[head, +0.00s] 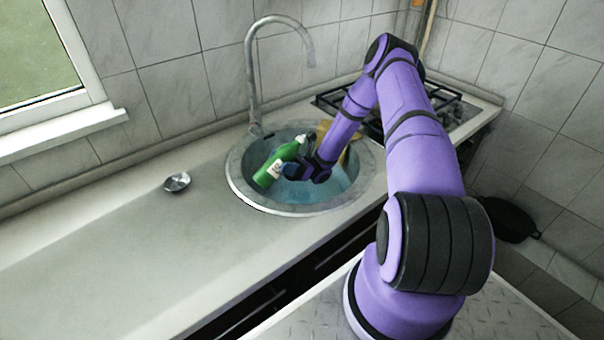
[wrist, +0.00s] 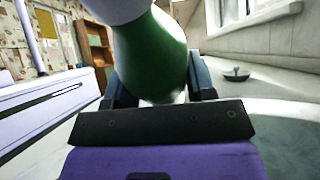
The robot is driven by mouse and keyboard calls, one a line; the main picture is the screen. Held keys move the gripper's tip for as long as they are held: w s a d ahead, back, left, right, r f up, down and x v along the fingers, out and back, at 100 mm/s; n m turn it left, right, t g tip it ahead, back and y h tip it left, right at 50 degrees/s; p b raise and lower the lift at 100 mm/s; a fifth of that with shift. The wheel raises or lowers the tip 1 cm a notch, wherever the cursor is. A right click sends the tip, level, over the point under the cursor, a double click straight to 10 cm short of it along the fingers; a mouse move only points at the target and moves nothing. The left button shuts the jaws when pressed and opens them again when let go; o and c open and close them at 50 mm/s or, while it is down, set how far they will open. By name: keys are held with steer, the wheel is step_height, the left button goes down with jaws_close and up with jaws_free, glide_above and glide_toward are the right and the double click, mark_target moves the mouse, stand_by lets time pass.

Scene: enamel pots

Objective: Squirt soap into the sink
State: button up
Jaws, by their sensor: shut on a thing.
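A green soap bottle (head: 273,166) with a white label is tilted over the round steel sink (head: 240,187) in the head view. My gripper (head: 300,169) is shut on the bottle. In the wrist view the green bottle (wrist: 150,58) fills the top middle, between the two dark fingers of my gripper (wrist: 160,85). The sink holds bluish water (head: 318,190). Whether any soap is coming out of the bottle cannot be seen. A yellowish thing (head: 325,128) shows in the sink behind my gripper, partly hidden.
A curved steel tap (head: 251,80) rises behind the sink. A small metal dish (head: 177,182) sits on the counter to the left; it also shows in the wrist view (wrist: 236,75). A gas hob (head: 455,110) is at the right. The left counter is mostly clear.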

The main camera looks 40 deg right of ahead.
steer(key=shift+a+y, duration=0.2)
steer(key=shift+y, duration=0.2)
stand_by(0.8)
steer(key=shift+a+f+y, duration=0.35)
steer(key=shift+f+y, duration=0.45)
steer(key=shift+f, duration=0.05)
stand_by(2.2)
